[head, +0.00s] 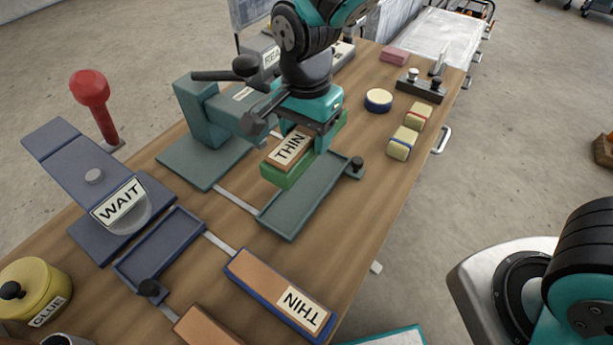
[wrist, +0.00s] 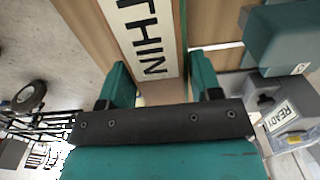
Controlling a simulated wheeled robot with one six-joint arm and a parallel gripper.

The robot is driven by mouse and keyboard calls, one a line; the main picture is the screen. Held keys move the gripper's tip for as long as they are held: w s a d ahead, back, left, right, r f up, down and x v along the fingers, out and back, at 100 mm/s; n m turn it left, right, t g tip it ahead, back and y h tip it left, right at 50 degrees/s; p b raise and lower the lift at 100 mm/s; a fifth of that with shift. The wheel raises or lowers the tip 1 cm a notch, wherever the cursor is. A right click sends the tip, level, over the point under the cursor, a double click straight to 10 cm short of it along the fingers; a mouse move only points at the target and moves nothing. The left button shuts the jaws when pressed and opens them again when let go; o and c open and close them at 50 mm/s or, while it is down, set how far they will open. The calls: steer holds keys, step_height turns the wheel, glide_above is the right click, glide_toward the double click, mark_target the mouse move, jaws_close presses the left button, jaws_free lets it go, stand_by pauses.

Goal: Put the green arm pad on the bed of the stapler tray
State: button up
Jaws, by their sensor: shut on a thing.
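The green arm pad (head: 284,177) is a long green block with a brown top and a THIN label. My gripper (head: 312,138) is shut across it, and the pad also shows between the fingers in the wrist view (wrist: 148,40). The pad is over the far part of a shallow grey-green tray (head: 289,222) with a black knob at its right end. The tray's near bed is bare. I cannot tell whether the pad touches the tray. The grey-green stapler (head: 203,112), with a dark lever, stands left of the tray; my arm partly hides it.
A blue machine labelled WAIT (head: 80,165) and an empty blue tray (head: 160,245) are at the left. A blue-edged THIN pad (head: 280,290) lies in front. Cream blocks (head: 402,143) and a round tin (head: 378,99) stand right. Bare wood lies right of the tray.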

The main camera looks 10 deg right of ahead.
step_height(320, 180, down, 11)
steer(key=shift+f, duration=0.2)
stand_by(0.3)
